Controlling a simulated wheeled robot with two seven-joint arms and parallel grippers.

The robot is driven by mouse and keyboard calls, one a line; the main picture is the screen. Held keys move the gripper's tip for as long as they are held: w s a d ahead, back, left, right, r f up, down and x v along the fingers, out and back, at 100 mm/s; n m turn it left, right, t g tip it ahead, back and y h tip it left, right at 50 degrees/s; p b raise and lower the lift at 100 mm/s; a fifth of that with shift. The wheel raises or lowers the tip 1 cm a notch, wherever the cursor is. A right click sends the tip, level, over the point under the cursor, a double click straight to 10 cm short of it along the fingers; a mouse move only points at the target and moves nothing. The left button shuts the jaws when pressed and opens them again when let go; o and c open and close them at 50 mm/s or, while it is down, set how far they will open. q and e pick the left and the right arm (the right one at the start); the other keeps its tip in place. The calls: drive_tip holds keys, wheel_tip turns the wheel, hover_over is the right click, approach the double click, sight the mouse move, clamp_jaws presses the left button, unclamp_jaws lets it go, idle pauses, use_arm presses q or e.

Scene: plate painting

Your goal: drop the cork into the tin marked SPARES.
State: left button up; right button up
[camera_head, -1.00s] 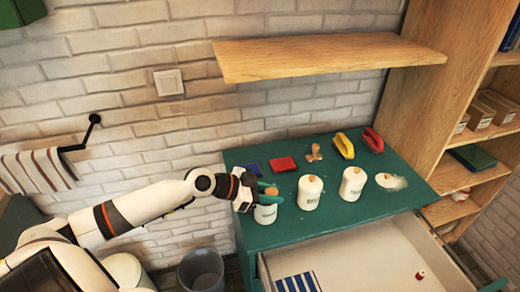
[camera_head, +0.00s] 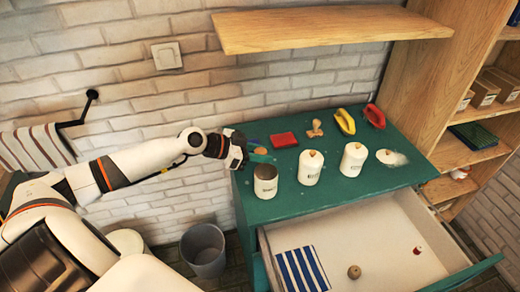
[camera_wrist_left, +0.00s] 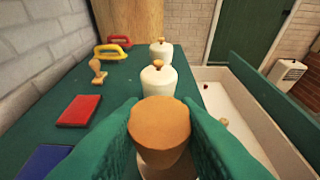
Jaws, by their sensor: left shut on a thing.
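My left gripper (camera_head: 258,155) is shut on the cork (camera_wrist_left: 160,130), a tan tapered plug between its green fingers in the left wrist view. In the head view the cork (camera_head: 261,151) is small, just above and behind the leftmost white tin (camera_head: 265,186). That tin looks open-topped and stands upright on the green cabinet top. Two more white tins, a middle one (camera_head: 309,171) and a right one (camera_head: 352,162), have tan corks or knobs on top. The tins carry dark lettering too small to read, so I cannot tell which says SPARES. My right gripper is not in view.
Behind the tins lie a red pad (camera_head: 284,140), a wooden stamp (camera_head: 315,129), and yellow (camera_head: 345,121) and red (camera_head: 374,115) handled tools. A white heap (camera_head: 391,158) lies to the right. The open drawer (camera_head: 390,235) holds a striped cloth (camera_head: 301,270) and a round brown thing (camera_head: 354,272).

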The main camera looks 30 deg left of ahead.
use_arm(q)
drive_tip(key=shift+f, duration=0.1)
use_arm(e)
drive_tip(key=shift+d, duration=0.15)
use_arm(q)
drive_tip(key=o, duration=1)
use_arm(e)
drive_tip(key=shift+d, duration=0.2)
use_arm(q)
drive_tip(key=shift+s, duration=0.1)
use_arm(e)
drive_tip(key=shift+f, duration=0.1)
use_arm(q)
drive_tip(key=shift+s+a+b, duration=0.3)
drive_tip(key=shift+s+a, duration=0.1)
drive_tip(key=shift+a, duration=0.05)
drive_tip(key=v, duration=1.1)
drive_tip(key=shift+r, duration=0.25)
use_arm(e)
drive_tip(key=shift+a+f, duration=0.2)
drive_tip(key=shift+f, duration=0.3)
use_arm(q)
drive_tip(key=shift+w+d, duration=0.1)
drive_tip(key=shift+w, duration=0.05)
